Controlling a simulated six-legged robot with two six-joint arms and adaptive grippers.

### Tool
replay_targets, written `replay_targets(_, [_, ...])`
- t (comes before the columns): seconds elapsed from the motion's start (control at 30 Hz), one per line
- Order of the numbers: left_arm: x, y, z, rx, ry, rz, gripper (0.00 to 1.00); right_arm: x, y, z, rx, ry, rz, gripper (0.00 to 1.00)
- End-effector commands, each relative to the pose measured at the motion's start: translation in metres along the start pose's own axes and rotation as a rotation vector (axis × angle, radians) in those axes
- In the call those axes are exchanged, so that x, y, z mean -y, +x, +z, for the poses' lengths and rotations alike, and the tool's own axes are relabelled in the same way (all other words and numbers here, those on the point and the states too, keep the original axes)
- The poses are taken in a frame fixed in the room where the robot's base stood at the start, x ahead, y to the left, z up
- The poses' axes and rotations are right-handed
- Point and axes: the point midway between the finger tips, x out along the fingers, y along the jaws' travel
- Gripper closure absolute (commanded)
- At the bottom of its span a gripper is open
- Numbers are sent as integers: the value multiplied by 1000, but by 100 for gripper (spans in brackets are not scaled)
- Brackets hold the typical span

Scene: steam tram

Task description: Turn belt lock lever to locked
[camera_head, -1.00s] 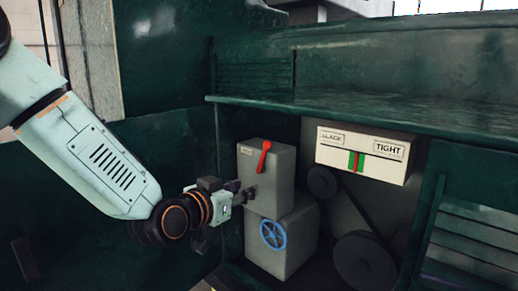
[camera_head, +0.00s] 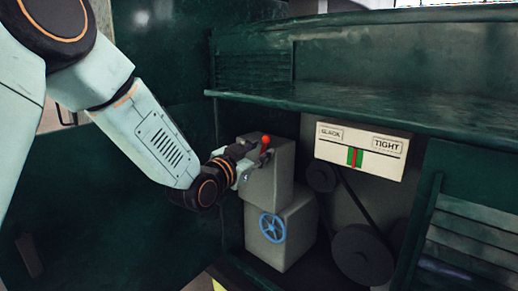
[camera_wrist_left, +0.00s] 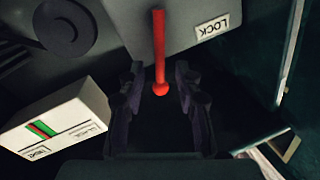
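The red belt lock lever (camera_head: 265,144) is on the front of the upper grey box (camera_head: 270,183), its red knob at the top. In the left wrist view the lever (camera_wrist_left: 159,50) reaches down with its knob between the two fingers of my left gripper (camera_wrist_left: 160,95). The fingers are apart, with a gap on each side of the knob. A white "LOCK" label (camera_wrist_left: 219,27) is on the box beside the lever. In the head view my left gripper (camera_head: 252,164) is at the lever, its fingers partly hidden. My right gripper is not in view.
A blue handwheel (camera_head: 272,228) is on the lower grey box. A white gauge marked "SLACK" and "TIGHT" (camera_head: 361,150) hangs right, above two dark pulleys (camera_head: 362,254) with a belt. A green shelf (camera_head: 360,110) runs above the boxes.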

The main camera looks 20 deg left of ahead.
Motion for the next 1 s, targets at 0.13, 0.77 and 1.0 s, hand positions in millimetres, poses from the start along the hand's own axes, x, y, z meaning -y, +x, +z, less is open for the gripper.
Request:
replay_targets(0.13, [-1, 6, 0, 1, -1, 1, 66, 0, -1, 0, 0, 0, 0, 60])
replay_targets(0.77, [0, 6, 0, 1, -1, 1, 99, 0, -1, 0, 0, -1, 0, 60])
replay_targets(1.0, [-1, 6, 1, 1, -2, 1, 100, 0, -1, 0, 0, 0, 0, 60])
